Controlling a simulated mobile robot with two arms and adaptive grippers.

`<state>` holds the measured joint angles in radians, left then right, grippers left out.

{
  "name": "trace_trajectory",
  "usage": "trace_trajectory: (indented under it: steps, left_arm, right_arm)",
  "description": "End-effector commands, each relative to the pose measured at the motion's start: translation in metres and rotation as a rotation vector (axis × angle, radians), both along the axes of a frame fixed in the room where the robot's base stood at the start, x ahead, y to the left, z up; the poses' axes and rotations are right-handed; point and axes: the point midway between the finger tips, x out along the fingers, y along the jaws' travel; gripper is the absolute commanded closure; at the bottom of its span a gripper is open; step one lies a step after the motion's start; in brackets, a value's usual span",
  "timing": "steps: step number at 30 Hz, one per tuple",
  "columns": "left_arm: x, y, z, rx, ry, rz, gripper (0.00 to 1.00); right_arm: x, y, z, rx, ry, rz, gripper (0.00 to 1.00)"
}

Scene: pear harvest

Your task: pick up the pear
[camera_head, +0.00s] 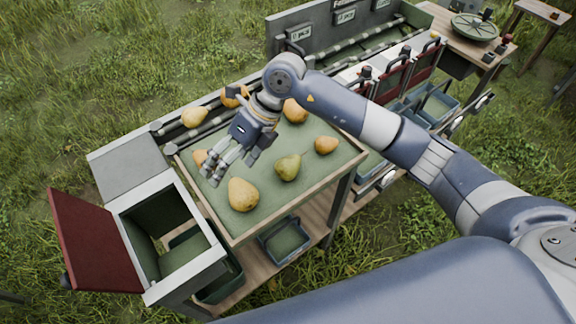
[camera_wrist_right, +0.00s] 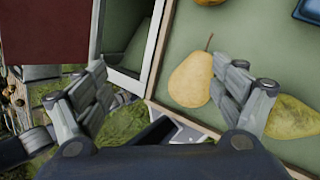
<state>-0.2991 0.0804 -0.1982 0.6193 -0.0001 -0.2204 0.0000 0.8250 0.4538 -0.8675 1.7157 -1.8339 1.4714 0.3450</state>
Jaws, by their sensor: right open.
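Several pears lie on the green-topped sorting tray (camera_head: 264,217). A large yellow pear (camera_head: 243,194) is near its front left, with a greenish pear (camera_head: 288,166) to the right and a small orange pear (camera_head: 326,145) further right. My right gripper (camera_head: 228,170) is open and empty above the tray's left part, close to the large yellow pear. In the right wrist view, a yellow pear (camera_wrist_right: 191,80) shows between the open fingers (camera_wrist_right: 160,68), nearer the right one. A greenish pear (camera_wrist_right: 292,118) lies outside that finger. My left gripper is out of view.
An open box (camera_head: 190,215) with a red lid (camera_head: 92,240) adjoins the tray's left side. A yellow pear (camera_head: 194,117) sits on the rail behind. Dark bins (camera_head: 285,240) stand below. Lidded compartments (camera_head: 395,75) line the bench at right.

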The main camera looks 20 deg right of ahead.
Motion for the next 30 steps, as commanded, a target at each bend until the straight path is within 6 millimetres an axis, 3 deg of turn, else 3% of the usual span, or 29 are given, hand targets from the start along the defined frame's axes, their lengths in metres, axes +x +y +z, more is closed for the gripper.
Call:
trace_trajectory:
  steps: [1, 3, 6, 9, 13, 21, 30]
  left_arm:
    - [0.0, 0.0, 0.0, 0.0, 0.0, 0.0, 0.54]
    - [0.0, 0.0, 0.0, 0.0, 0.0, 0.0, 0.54]
    - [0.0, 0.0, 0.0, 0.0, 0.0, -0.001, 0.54]
    - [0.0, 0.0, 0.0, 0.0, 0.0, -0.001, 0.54]
    - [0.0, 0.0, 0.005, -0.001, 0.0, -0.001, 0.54]
    - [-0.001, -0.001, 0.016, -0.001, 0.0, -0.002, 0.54]
    - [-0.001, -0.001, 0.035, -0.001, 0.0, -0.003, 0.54]
  right_arm:
    - [0.013, -0.029, -0.005, -0.129, -0.015, -0.012, 0.12]
    - [0.025, -0.066, -0.009, -0.283, -0.02, -0.033, 0.12]
    - [0.036, -0.106, -0.007, -0.445, -0.023, -0.067, 0.12]
    - [0.041, -0.13, -0.004, -0.541, -0.02, -0.091, 0.12]
    - [0.042, -0.141, -0.012, -0.584, -0.013, -0.103, 0.12]
    - [0.041, -0.141, -0.051, -0.583, -0.014, -0.102, 0.12]
    - [0.035, -0.143, -0.076, -0.581, -0.012, -0.101, 0.12]
